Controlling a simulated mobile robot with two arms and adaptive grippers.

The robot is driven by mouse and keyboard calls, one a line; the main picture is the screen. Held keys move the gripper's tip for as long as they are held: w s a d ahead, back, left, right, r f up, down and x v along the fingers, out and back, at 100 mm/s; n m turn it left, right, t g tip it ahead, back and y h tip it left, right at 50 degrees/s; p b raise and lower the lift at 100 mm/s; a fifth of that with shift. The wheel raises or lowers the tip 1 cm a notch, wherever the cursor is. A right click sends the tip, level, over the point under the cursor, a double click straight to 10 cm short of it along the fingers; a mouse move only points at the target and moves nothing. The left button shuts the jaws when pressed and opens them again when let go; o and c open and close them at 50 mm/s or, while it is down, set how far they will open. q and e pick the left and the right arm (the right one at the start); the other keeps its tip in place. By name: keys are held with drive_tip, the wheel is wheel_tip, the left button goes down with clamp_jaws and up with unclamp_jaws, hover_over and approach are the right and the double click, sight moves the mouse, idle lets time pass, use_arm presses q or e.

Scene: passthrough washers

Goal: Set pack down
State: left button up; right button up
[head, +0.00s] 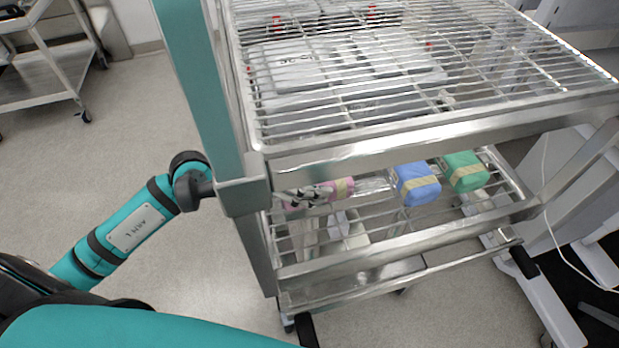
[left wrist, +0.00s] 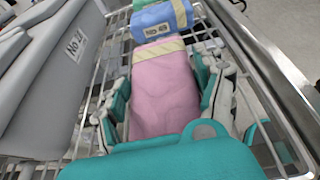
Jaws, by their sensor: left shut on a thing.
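A pink pack with a pale yellow band (left wrist: 163,90) lies between the two fingers of my left gripper (left wrist: 165,80), which is shut on it. In the head view the left gripper (head: 316,193) is inside the cart's lower wire shelf (head: 375,234), behind the corner post. The pink pack (head: 344,188) shows there only in part. A blue pack (head: 416,186) and a green pack (head: 464,174) sit on that shelf to the right. In the wrist view the blue pack (left wrist: 150,22) is just beyond the pink one. I cannot tell whether the pink pack touches the wires. My right gripper is not in view.
The cart's upper wire shelf (head: 440,130) is close above the left gripper. The cart's teal corner post (head: 205,90) stands beside the arm. Grey panels with a label (left wrist: 45,65) line the left in the wrist view. Another metal cart (head: 45,75) stands at the far left.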

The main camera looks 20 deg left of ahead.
use_arm(q)
drive_tip(key=shift+f, duration=0.85)
drive_tip(key=shift+f, duration=0.2)
drive_tip(key=o, duration=1.5)
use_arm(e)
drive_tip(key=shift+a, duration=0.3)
use_arm(q)
drive_tip(key=shift+r, duration=0.1)
